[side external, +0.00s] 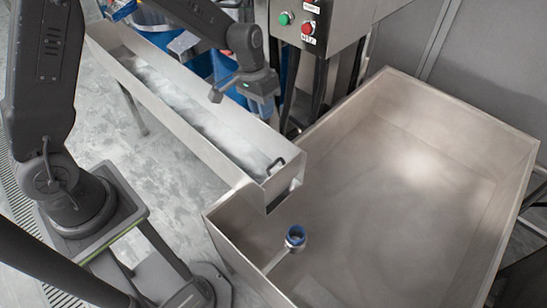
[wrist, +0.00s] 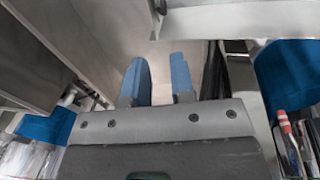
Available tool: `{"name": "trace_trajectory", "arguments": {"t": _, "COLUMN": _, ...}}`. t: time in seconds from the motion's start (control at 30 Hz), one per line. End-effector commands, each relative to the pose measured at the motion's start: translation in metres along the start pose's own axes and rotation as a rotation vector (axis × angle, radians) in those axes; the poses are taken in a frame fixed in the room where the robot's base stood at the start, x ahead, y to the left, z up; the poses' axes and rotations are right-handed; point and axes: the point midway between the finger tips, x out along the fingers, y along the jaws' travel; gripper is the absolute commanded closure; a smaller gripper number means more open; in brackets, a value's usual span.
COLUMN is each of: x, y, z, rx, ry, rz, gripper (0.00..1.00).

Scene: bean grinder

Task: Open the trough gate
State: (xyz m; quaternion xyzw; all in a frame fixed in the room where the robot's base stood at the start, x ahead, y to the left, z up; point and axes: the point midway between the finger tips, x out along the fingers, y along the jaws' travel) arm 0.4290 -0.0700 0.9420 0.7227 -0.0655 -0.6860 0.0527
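The trough (side external: 190,105) is a long metal channel running from the upper left to the centre in the side view. Its gate (side external: 284,181) is at the near right end, over the corner of the large tub, with a small black handle (side external: 276,165) on top. The gate looks down in place. My gripper (side external: 240,93) is above the trough's far long side, behind and up from the handle and apart from it. In the wrist view its two blue fingers (wrist: 160,82) stand apart with nothing between them. I cannot make out the handle clearly in the wrist view.
A large open metal tub (side external: 410,170) fills the right side, with a blue-ringed fitting (side external: 296,236) by its near left corner. A control box (side external: 312,25) with green and red buttons hangs behind my gripper. Blue bins (side external: 205,65) stand behind the trough.

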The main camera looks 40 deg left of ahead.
Motion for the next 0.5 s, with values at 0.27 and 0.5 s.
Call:
{"name": "trace_trajectory", "arguments": {"t": 0.27, "x": 0.049, "y": -0.007, "z": -0.011, "rx": -0.012, "ry": -0.052, "rz": 0.016, "gripper": 0.77}}
{"name": "trace_trajectory", "arguments": {"t": 0.5, "x": 0.079, "y": -0.006, "z": -0.008, "rx": -0.014, "ry": -0.057, "rz": 0.016, "gripper": 0.77}}
